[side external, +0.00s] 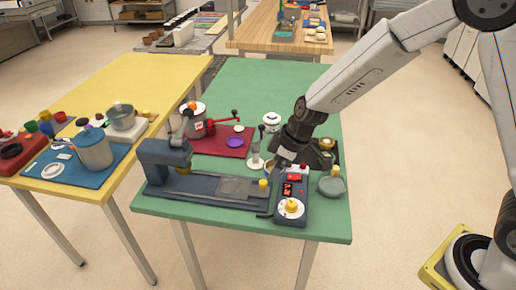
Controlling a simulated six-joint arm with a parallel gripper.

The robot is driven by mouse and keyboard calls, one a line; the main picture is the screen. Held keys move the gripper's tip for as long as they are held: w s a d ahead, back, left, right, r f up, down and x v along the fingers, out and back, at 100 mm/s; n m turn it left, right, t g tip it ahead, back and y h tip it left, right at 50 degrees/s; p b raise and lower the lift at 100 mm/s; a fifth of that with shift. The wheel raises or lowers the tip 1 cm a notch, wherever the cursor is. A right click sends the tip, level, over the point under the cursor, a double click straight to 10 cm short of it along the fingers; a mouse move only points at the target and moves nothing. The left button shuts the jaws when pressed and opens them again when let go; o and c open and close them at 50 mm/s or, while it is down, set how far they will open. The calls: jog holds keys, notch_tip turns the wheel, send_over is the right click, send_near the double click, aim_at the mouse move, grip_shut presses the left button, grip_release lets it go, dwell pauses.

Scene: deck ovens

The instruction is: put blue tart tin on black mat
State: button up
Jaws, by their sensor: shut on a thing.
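My gripper (280,162) points down over the right half of the green table, just behind the red-buttoned control box. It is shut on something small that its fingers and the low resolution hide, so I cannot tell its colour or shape. I cannot make out a clearly blue tart tin.
The dark press machine (165,160) with its long base stands along the table's front. The control box (291,195) stands at its right end, and a grey-green bowl (331,186) right of that. A pot (193,120) stands at the left. The table's back half (270,80) is clear.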

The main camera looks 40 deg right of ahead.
jog(key=s+d+f+m, duration=0.1)
jog(key=d+m, duration=0.3)
jog(key=d, duration=1.5)
jog(key=shift+s+d+f+h, duration=0.15)
jog(key=shift+s+f+h, duration=0.15)
jog(key=shift+s, duration=0.3)
send_near(298, 159)
jog(key=shift+w+a+f, duration=0.35)
jog(key=shift+a+f, duration=0.4)
jog(key=shift+f, duration=0.15)
jog(key=shift+w+f, duration=0.3)
jog(key=shift+f, duration=0.05)
jog(key=shift+w+d+f, duration=0.1)
jog(key=shift+w+f, duration=0.2)
jog(key=shift+f, duration=1.55)
